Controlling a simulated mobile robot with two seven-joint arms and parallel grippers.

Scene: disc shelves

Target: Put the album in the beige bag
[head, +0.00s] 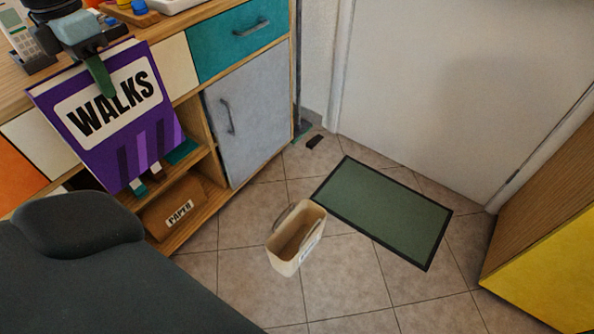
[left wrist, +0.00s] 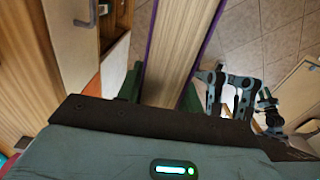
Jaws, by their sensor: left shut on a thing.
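The album (head: 118,120) is a thick purple book with a white label reading WALKS. It hangs upright, slightly tilted, in front of the low cabinet. My left gripper (head: 104,76) is shut on its top edge, with one green finger over the front cover. In the left wrist view the album's pale page edge (left wrist: 182,48) with purple cover rims runs between the green fingers (left wrist: 160,92). The beige bag (head: 288,262) stands open on the tiled floor, right of the album and apart from it. Its handle shows at its left side, and it looks empty.
A cabinet with a teal drawer (head: 236,40) and grey door (head: 246,115) stands behind. A brown box marked PAPER (head: 172,207) sits on its low shelf. A green mat (head: 385,210) lies beside the bag. A dark rounded seat (head: 85,270) fills the lower left.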

